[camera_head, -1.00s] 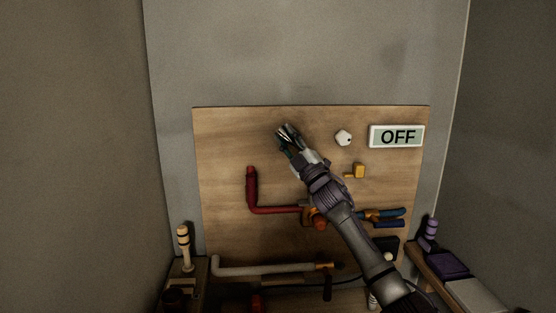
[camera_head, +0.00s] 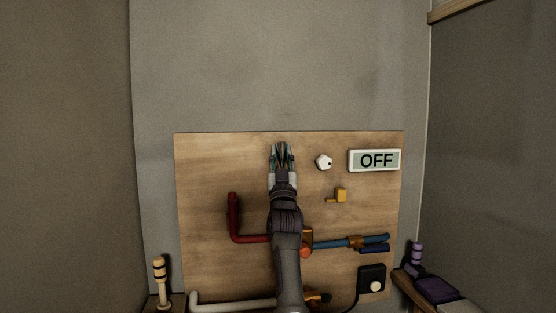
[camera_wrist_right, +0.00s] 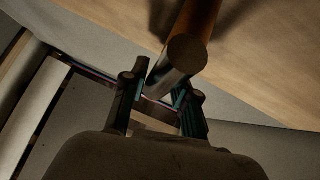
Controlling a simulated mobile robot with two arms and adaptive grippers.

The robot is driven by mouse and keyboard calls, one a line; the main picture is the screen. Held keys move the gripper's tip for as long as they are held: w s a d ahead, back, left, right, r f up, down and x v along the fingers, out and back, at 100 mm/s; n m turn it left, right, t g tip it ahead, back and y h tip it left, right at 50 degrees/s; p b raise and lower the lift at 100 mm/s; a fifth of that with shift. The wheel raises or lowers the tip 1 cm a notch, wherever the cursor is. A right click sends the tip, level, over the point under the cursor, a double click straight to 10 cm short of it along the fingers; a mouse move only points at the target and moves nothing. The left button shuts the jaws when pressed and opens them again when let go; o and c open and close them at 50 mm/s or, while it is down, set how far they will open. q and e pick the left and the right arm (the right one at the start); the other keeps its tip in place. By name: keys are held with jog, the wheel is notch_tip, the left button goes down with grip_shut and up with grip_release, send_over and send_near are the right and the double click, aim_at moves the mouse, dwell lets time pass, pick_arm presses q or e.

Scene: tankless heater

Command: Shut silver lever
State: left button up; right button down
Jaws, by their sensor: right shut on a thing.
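My right gripper (camera_head: 281,154) is in front of the upper middle of the wooden board (camera_head: 205,160) in the head view, fingers pointing up. In the right wrist view, the gripper (camera_wrist_right: 160,92) has its fingers on either side of a silver lever (camera_wrist_right: 167,83), shut on it. The lever runs down from the dark round end of a brown-orange cylinder (camera_wrist_right: 187,52) that sits against the wood. In the head view my gripper and arm hide most of the lever and its mount. My left gripper is not in view.
Right of my gripper are a white knob (camera_head: 323,162), an "OFF" display (camera_head: 375,160) and a yellow valve (camera_head: 340,195). A red pipe (camera_head: 233,215) is on the left. A blue pipe (camera_head: 328,244) and blue-handled valve (camera_head: 375,246) are lower right. The wall above is clear.

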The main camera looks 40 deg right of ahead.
jog(key=shift+d+m+g+h, duration=0.15)
jog(key=shift+m+g+h, duration=0.5)
jog(key=shift+m, duration=0.25)
jog(key=c, duration=0.9)
grip_release()
jog(key=shift+s+d, duration=0.1)
jog(key=shift+o, duration=0.2)
jog(key=v, duration=1.2)
jog(key=shift+f, duration=0.15)
